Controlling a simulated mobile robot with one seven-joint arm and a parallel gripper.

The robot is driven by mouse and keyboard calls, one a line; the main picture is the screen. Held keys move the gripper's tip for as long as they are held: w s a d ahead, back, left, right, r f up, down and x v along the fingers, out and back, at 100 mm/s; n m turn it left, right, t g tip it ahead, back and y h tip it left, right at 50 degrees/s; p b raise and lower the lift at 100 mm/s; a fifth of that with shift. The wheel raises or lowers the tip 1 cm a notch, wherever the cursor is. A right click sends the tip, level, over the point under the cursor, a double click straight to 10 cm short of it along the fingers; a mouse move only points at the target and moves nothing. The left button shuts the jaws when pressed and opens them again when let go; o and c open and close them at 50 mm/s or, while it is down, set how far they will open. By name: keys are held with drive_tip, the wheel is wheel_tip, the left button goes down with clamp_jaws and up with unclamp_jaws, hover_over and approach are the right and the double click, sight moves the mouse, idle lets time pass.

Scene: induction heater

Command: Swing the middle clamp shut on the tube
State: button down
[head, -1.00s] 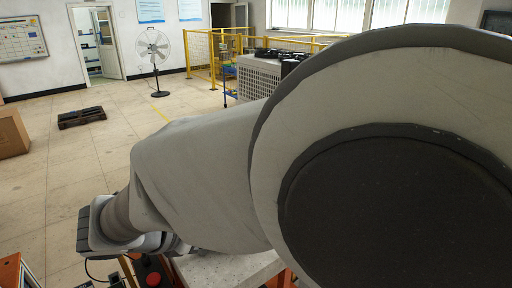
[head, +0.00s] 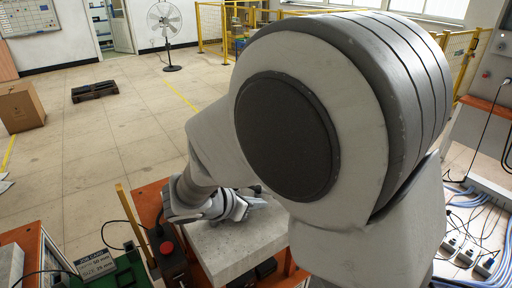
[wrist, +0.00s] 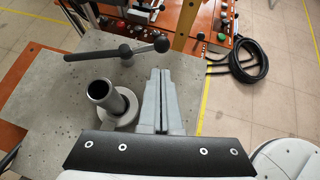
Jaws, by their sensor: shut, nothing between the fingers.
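In the wrist view my gripper (wrist: 160,76) is shut and empty, its two grey fingers together above the grey bench top. A hollow metal tube (wrist: 101,92) stands in a round collar just left of the fingers, apart from them. A dark bar with round knobs (wrist: 118,51) lies across the view beyond the tube and the fingertips; I cannot tell whether it belongs to the middle clamp. The clamp's jaw is not clearly seen. In the head view my gripper (head: 240,206) is low over the bench, and my arm hides much of the area.
The grey bench top (head: 228,250) has an orange frame. A black box with a red button (head: 167,247) and a job card (head: 97,263) stand to its left. A control panel (wrist: 222,40) and coiled black cable (wrist: 236,60) lie beyond the fingers. Cables (head: 470,225) run along the right.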

drive_tip(key=shift+w+d+f, duration=0.25)
drive_tip(key=shift+w+d, duration=0.8)
drive_tip(key=shift+w, duration=0.25)
